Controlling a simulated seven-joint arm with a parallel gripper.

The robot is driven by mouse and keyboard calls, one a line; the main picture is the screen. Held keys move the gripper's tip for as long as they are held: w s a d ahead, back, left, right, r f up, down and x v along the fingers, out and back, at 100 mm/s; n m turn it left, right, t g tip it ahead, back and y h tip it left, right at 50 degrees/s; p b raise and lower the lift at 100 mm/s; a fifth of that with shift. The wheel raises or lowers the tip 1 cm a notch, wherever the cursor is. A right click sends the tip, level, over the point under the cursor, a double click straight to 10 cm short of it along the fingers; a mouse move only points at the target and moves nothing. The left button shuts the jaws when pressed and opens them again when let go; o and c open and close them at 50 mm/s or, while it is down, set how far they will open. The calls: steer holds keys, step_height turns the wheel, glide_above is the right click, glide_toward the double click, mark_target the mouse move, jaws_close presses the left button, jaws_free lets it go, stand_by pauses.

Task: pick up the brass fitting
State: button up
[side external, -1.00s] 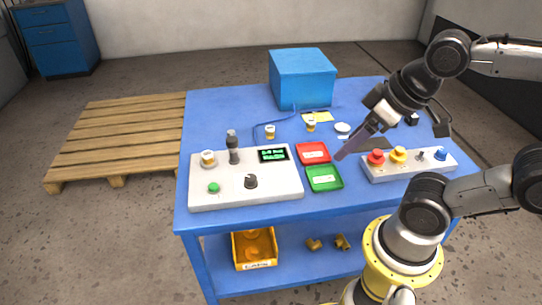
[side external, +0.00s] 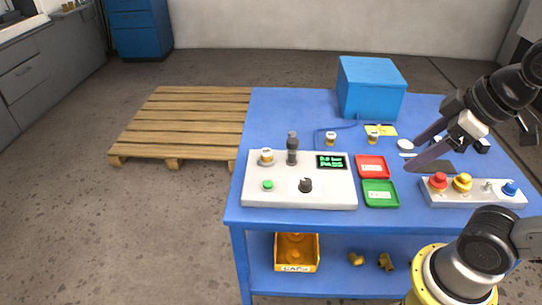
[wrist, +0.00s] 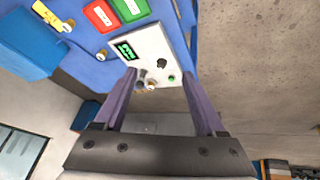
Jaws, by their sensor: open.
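Several small brass fittings with white bands are in view; I cannot tell which one the task means. One (side external: 267,156) stands on the left of the grey test panel (side external: 335,198), and it also shows in the wrist view (wrist: 150,85). Two more stand behind the panel on the blue table, a left one (side external: 330,139) and a right one (side external: 373,138). Bare brass pieces (side external: 386,262) lie on the lower shelf. My gripper (side external: 411,155) is open and empty, in the air right of the red tray, fingers pointing left. Its spread fingers (wrist: 157,75) frame the panel from afar in the wrist view.
A dark upright knob (side external: 292,148) stands beside the panel's fitting. Red (side external: 372,166) and green (side external: 380,194) trays lie right of the panel. A button box (side external: 472,193) is below my gripper. A blue box (side external: 372,88) stands at the back. An orange bin (side external: 297,252) is on the shelf.

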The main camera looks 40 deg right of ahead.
steer(key=w+r+n, duration=0.6)
steer(key=w+r, duration=0.2)
steer(key=w, duration=0.1)
steer(key=n+g, duration=0.6)
steer(key=n, duration=0.1)
glide_above(266, 151)
steer(key=f, duration=2)
steer(key=shift+s+d+f, duration=0.15)
steer(key=shift+s+f, duration=0.2)
steer(key=shift+w+f, duration=0.2)
steer(key=shift+f, duration=1.45)
steer(key=shift+w+f, duration=0.15)
steer(key=shift+f, duration=1.45)
steer(key=shift+c, duration=0.3)
steer(key=shift+r, duration=0.1)
jaws_close()
